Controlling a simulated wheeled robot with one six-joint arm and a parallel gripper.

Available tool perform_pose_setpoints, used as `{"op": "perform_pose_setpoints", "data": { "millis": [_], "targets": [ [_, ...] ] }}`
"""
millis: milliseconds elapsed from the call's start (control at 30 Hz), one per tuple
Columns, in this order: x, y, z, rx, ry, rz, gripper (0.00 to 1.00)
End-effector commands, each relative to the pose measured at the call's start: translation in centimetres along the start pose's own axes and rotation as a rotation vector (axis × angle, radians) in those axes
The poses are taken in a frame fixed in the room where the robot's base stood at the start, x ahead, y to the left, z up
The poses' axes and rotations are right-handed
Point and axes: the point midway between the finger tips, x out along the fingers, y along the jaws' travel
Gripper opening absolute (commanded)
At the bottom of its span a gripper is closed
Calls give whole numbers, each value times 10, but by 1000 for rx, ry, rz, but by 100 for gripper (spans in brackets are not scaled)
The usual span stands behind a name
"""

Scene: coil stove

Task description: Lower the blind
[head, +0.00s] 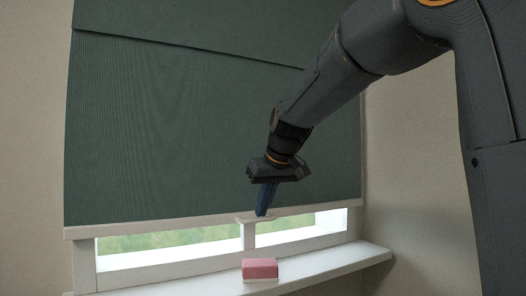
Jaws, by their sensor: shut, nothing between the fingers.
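A dark green blind (170,130) hangs over the window in the head view. Its pale bottom bar (150,226) is above the lower part of the window, and a strip of glass (175,239) shows below it. A small pale tab (259,218) sticks out near the middle of the bar. My gripper (262,213) points down with its blue fingers together, at the tab. Its tips look at or just above the tab; I cannot tell whether they touch it.
A white window sill (335,262) runs below the window. A pink and white block (260,269) sits on it, below my gripper. Beige walls (410,190) stand on both sides. My arm comes in from the upper right.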

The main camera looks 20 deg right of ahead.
Motion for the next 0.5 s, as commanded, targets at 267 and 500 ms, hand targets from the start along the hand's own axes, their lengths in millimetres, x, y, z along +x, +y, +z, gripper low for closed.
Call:
{"op": "perform_pose_setpoints", "data": {
  "millis": [267, 500],
  "targets": [
    [-32, -1, -25, 0, 10, 1, 0],
    [-81, 0, -26, 0, 18, 3, 0]
  ]
}}
